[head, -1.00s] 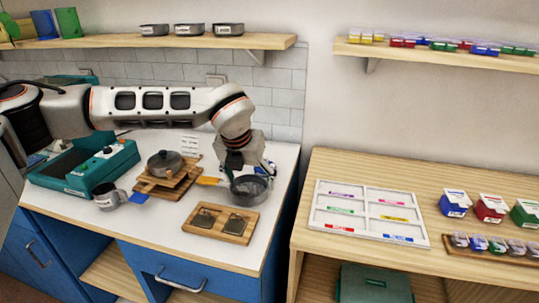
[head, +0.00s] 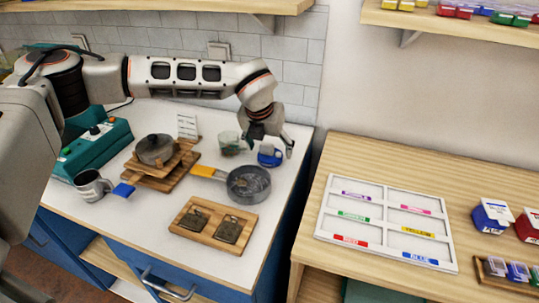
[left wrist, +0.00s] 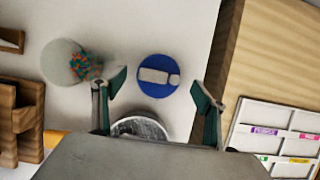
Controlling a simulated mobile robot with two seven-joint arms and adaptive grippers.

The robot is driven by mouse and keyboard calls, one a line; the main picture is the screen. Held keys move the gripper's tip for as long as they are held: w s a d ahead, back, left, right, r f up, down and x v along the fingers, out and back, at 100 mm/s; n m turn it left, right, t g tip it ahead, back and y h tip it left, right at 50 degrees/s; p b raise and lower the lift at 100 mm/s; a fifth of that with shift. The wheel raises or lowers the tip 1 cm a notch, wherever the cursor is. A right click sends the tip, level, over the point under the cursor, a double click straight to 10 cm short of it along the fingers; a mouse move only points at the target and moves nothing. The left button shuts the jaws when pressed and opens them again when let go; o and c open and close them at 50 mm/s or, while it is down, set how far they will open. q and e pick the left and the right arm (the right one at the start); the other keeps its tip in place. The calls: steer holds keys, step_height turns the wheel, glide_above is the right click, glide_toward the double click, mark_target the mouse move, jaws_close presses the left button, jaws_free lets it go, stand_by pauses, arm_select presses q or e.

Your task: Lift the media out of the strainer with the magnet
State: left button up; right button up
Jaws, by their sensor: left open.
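The strainer (head: 248,184) is a round grey pan with a yellow handle on the white counter; small grey, shiny bits show inside it. Its rim also shows in the left wrist view (left wrist: 138,124), partly hidden by my gripper. The magnet (head: 270,157), a blue disc with a pale grip on top, stands just behind the strainer. In the left wrist view the magnet (left wrist: 158,76) lies between my fingertips. My left gripper (head: 271,148) is open above the magnet, pointing down, with nothing held. My right gripper is not in view.
A clear jar with coloured beads (head: 230,143) stands left of the magnet. A dark pot (head: 156,149) on wooden boards, a mug (head: 92,186) and a wooden tray with two grey pads (head: 214,221) share the counter. A labelled white sorting board (head: 385,222) lies on the right-hand table.

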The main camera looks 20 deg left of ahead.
arm_select(q)
steer(key=shift+x, duration=1.15)
steer(key=shift+w+f, duration=0.15)
steer(key=shift+f, duration=0.05)
steer(key=c, duration=1.4)
steer(key=shift+o, duration=0.2)
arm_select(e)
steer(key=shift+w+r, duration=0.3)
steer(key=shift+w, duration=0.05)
